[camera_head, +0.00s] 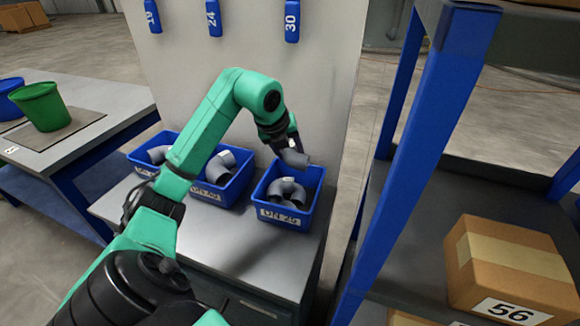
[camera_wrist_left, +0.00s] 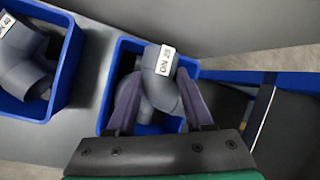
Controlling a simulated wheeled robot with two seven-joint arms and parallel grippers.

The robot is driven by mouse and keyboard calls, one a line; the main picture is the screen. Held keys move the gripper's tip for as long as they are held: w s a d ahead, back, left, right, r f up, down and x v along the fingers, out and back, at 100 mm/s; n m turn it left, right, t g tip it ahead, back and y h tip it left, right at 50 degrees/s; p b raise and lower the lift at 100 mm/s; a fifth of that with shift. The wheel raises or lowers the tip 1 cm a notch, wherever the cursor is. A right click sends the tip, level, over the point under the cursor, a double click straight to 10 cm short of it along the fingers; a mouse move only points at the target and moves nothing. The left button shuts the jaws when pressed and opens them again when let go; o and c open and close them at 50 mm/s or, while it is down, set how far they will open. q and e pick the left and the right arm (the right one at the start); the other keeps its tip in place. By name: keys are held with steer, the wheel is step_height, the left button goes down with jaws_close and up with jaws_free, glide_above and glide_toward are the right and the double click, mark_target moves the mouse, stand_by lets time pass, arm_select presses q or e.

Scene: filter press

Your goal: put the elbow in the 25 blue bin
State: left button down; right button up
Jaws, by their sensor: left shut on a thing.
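My left gripper (camera_head: 283,138) is shut on a grey pipe elbow (camera_head: 295,158) and holds it above the blue bin marked DN 25 (camera_head: 284,217). In the left wrist view, the elbow (camera_wrist_left: 158,82) with a white label sits between the two fingers of my left gripper (camera_wrist_left: 160,105). The bin (camera_wrist_left: 104,112) shows behind and below it, with other grey elbows inside. In the head view, grey elbows (camera_head: 288,192) lie in that bin. My right gripper is not in view.
Two more blue bins with grey elbows stand to the left, one in the middle (camera_head: 240,186) and one further left (camera_head: 138,160). A metal-topped table (camera_head: 215,245) carries the bins. A blue rack post (camera_head: 425,160) and a cardboard box (camera_head: 510,265) are at the right.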

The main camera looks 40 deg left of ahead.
mark_target(290, 164)
arm_select(q)
step_height(290, 164, down, 4)
steer(key=shift+r, duration=0.2)
steer(key=shift+f+b, duration=0.65)
steer(key=shift+b, duration=0.05)
steer(key=shift+c, duration=1.4)
jaws_free()
steer(key=shift+r, duration=0.1)
steer(key=shift+r, duration=0.1)
steer(key=shift+s+r+p, duration=0.2)
steer(key=shift+r+p, duration=0.45)
steer(key=shift+r, duration=0.4)
steer(key=v, duration=1)
steer(key=shift+s+r, duration=0.25)
steer(key=shift+r, duration=0.1)
steer(key=shift+r, duration=0.1)
